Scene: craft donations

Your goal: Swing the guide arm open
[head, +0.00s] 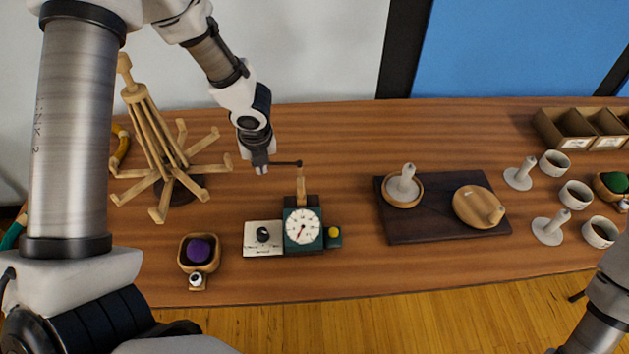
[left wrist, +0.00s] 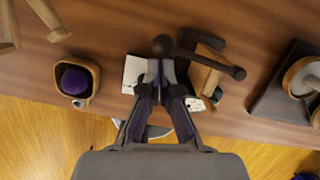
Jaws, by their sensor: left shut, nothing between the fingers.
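The guide arm (head: 285,163) is a thin dark rod on top of a wooden post (head: 300,187) behind the dark green winder with a white dial (head: 303,228). It points left from the post. In the left wrist view the guide arm (left wrist: 208,60) crosses over the post, with a round dark knob at its left end. My left gripper (head: 261,169) is shut and empty, pointing down by the rod's left end. In the left wrist view its fingertips (left wrist: 157,70) are just below the knob; I cannot tell whether they touch. My right gripper is out of view.
A wooden yarn swift (head: 165,150) stands to the left. A bowl (head: 199,253) with purple yarn is at the front left.

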